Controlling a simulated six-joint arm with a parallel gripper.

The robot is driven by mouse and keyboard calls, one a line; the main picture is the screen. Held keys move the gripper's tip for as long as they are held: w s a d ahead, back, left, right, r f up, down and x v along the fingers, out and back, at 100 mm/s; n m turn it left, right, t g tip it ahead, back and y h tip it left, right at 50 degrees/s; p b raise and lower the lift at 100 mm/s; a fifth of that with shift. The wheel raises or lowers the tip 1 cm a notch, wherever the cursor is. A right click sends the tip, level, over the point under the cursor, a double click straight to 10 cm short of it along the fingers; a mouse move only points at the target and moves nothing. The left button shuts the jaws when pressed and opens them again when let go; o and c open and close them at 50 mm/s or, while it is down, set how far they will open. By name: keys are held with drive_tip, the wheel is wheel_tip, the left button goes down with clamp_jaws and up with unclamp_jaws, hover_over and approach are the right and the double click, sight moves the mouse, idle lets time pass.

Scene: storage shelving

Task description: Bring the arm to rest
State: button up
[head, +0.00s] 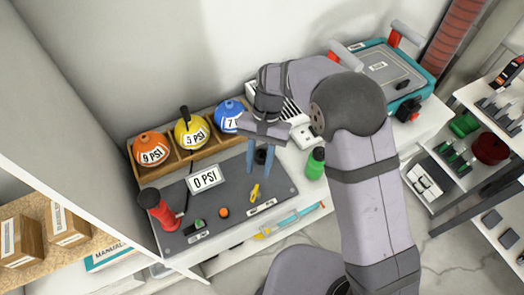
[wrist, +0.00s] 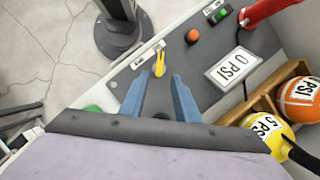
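My arm reaches in from the lower right in the head view, bending over the white bench. My gripper (head: 260,157) hangs above the right part of the dark grey panel, fingers pointing down. Its two blue fingers are apart with nothing between them; they also show in the wrist view (wrist: 164,92). A yellow lever (head: 255,192) on the panel lies just beyond the fingertips, apart from them as far as I can tell. It also shows in the wrist view (wrist: 160,64). The gripper body hides part of the panel.
A wooden rack (head: 180,158) holds orange, yellow and blue balls behind the panel. A red cylinder (head: 157,207) stands at the panel's left, a green bottle (head: 315,163) at its right. A teal case (head: 420,72) is at the back right. Shelves stand on both sides.

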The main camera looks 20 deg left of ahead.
drive_tip(key=d+r+t, duration=0.1)
drive_tip(key=d+r, duration=0.1)
drive_tip(key=d, duration=0.6)
drive_tip(key=d+r+t, duration=0.1)
drive_tip(key=d+r, duration=0.2)
drive_tip(key=d, duration=0.5)
drive_tip(key=s+d+t, duration=0.2)
drive_tip(key=s+d, duration=0.5)
drive_tip(key=d, duration=0.5)
drive_tip(key=shift+d, duration=0.3)
